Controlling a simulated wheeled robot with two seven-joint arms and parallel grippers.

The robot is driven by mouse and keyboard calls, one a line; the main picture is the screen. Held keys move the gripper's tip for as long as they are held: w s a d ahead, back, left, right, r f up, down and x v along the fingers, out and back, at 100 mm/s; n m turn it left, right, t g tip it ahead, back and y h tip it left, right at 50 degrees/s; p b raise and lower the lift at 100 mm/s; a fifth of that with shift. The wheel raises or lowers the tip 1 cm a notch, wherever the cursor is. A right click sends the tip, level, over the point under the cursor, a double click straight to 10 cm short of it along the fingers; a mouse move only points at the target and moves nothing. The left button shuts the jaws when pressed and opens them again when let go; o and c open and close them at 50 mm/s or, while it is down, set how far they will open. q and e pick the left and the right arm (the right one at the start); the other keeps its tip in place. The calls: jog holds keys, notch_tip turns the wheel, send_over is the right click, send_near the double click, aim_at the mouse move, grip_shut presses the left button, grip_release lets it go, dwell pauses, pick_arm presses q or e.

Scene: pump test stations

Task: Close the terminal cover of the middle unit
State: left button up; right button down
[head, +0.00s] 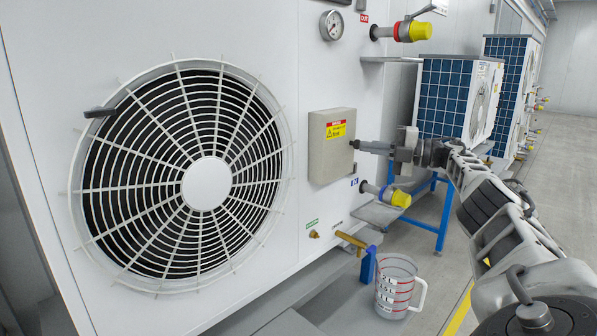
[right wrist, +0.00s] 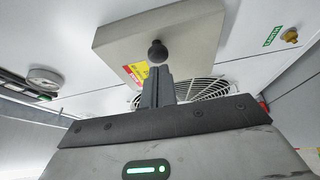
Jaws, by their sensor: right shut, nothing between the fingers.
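The terminal cover (head: 331,150) is a beige box-like cover with a yellow and red label, on the white front of the near unit, right of its fan. In the head view it looks close against the panel, with no clear gap. It fills the upper middle of the right wrist view (right wrist: 185,38), with a round black knob (right wrist: 157,51) on it. My right gripper (head: 362,145) is shut and empty, its fingertips at the knob on the cover's right side. In the right wrist view the closed fingers (right wrist: 156,74) point at the knob; contact is unclear. My left gripper is not in view.
A yellow-capped valve (head: 411,31) and a gauge (head: 332,25) sit above the cover; another yellow-capped fitting (head: 389,195) is below. A clear measuring jug (head: 398,288) stands low by a blue-handled tap (head: 368,265). Further units (head: 455,95) stand behind. The floor at right is open.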

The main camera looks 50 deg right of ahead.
dwell(0.4)
pick_arm(q)
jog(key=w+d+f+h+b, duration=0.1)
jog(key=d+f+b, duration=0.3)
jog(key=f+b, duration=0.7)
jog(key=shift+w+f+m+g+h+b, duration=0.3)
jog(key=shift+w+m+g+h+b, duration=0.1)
jog(key=shift+b, duration=0.55)
pick_arm(e)
jog(key=s+a+r, duration=0.7)
jog(key=a+r, duration=0.5)
jog(key=r, duration=0.1)
jog(key=shift+s, duration=0.25)
